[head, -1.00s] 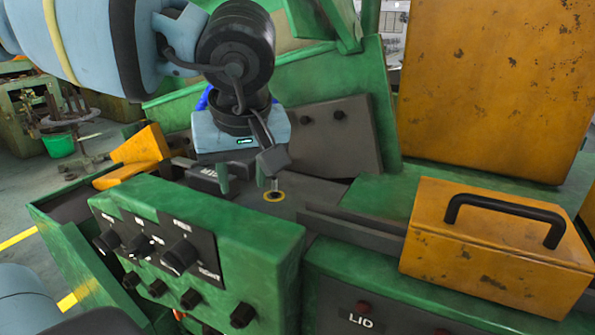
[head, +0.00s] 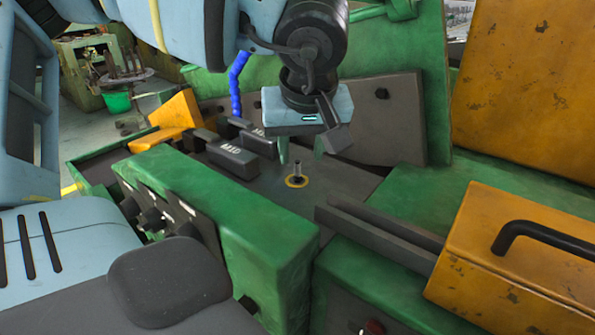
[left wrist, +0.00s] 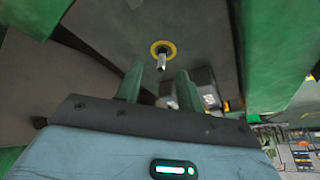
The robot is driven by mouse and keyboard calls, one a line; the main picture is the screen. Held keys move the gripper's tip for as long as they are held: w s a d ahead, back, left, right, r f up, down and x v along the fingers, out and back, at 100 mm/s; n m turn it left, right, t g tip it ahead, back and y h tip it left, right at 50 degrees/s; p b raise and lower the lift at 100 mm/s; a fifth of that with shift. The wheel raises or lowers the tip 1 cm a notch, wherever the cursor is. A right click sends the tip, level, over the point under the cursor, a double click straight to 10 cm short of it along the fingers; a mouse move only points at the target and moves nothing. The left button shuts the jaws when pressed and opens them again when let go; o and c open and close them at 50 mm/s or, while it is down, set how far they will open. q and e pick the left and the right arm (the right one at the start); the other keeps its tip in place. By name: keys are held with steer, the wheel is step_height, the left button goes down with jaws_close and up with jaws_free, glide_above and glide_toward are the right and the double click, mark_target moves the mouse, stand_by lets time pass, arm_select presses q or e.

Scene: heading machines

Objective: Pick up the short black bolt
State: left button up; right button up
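A short bolt-like pin (head: 297,169) stands upright in a yellow ring (head: 296,182) on the dark grey machine bed. It looks grey and metallic rather than black. My left gripper (head: 301,150) hangs above and just behind it in the head view, its two green fingers apart and nothing between them. In the left wrist view, the pin (left wrist: 162,63) and ring (left wrist: 163,46) show beyond the gap between the open fingers (left wrist: 159,86). The pin is apart from both fingers. My right gripper is not in view.
Dark blocks, one marked MID (head: 233,158), stand left of the pin. A green control panel (head: 215,215) is in front, with knobs. Dark rails (head: 380,232) and a yellow lid with a black handle (head: 530,265) are at the right. A blue hose (head: 236,88) hangs behind.

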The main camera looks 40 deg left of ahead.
mark_target(298, 161)
arm_select(q)
steer(key=shift+a+f, duration=0.3)
steer(key=shift+f, duration=0.1)
steer(key=x, duration=0.1)
steer(key=p+x, duration=0.1)
steer(key=x, duration=0.1)
steer(key=shift+w+a, duration=0.25)
steer(key=shift+a, duration=0.05)
steer(key=shift+w+a+f, duration=0.1)
steer(key=shift+f, duration=0.3)
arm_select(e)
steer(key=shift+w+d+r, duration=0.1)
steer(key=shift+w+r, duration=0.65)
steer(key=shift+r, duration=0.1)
arm_select(q)
jaws_close()
